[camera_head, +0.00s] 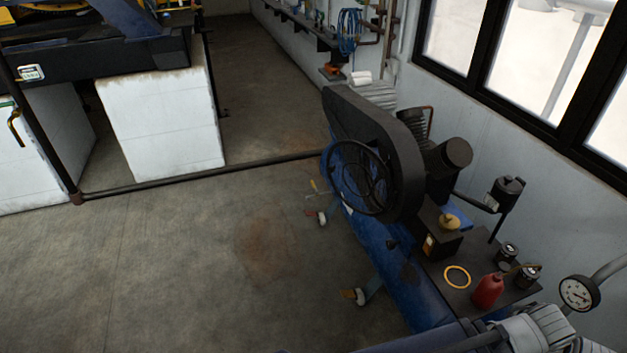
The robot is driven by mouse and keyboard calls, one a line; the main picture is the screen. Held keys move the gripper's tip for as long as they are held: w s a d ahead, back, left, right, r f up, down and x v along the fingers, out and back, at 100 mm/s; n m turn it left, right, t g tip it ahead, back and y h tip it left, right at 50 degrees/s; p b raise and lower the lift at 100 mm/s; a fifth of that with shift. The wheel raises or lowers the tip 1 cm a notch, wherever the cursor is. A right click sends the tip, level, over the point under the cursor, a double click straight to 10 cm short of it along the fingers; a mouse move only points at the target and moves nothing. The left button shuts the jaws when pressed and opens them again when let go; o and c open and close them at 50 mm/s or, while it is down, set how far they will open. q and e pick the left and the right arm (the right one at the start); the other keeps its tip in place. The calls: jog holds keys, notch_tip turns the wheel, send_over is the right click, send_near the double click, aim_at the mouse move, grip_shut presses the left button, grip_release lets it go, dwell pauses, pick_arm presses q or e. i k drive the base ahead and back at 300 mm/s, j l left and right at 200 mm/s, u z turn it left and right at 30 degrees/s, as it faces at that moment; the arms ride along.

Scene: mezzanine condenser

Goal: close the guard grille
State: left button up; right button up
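A round black wire grille (366,178) shows at the left face of the dark belt housing (405,150) on the blue compressor (400,285). Its rim is a thin ring with thin bars inside. It looks set at an angle to the housing, but I cannot tell how far it stands off. Its hinge and any latch are too small to make out.
A dark shelf on the right holds a red bottle (488,291), a yellow ring (457,276) and small dark cans. A pressure gauge (578,293) is at the lower right. A low pipe (205,178) crosses the floor.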

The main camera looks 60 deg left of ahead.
aim_at(393, 194)
jog(key=u, duration=1.7)
jog(key=i+u, duration=0.2)
jog(key=i, duration=0.95)
